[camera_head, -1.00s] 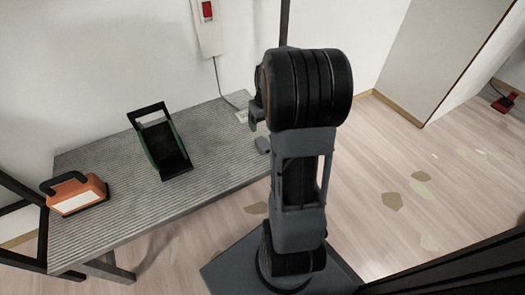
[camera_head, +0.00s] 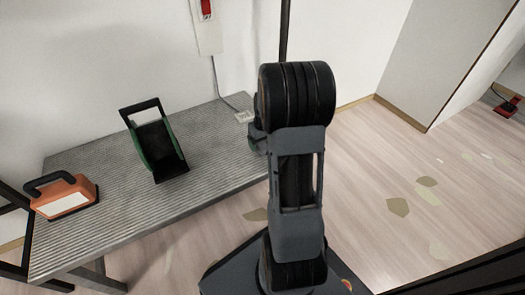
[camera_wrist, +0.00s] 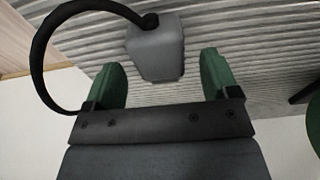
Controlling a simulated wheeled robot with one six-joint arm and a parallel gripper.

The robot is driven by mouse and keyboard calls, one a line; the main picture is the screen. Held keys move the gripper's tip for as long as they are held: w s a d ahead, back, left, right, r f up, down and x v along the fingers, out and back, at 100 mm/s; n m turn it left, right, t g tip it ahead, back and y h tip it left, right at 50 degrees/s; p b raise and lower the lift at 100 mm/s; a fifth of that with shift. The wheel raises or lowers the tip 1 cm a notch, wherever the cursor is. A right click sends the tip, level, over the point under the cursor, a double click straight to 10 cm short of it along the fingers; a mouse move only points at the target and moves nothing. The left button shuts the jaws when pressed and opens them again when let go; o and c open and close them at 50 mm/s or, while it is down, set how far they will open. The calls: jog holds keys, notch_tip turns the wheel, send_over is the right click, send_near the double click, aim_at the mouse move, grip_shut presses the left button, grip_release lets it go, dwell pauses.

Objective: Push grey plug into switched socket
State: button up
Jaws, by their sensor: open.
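The grey plug (camera_wrist: 156,50) shows in the wrist view, a block with a black cable (camera_wrist: 42,70) looping from its top out to the left. The ridged table top is behind it. My gripper (camera_wrist: 160,62) is open, its two green fingers on either side of the plug with a gap on each side. In the head view my arm mostly hides the gripper, and the plug cannot be made out. A white wall unit with a red switch (camera_head: 206,10) is at the top, cut by the frame edge; whether it is the switched socket is unclear.
The grey ridged table (camera_head: 110,215) carries an orange box with a black handle (camera_head: 62,196) and a black-and-green holder (camera_head: 155,145). A small white block (camera_head: 244,116) lies at its back right by a cable. A red object (camera_head: 507,107) sits on the floor far right.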

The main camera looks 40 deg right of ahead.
jog(key=shift+f, duration=0.4)
jog(key=shift+r, duration=0.1)
jog(key=c, duration=1)
jog(key=shift+c, duration=0.2)
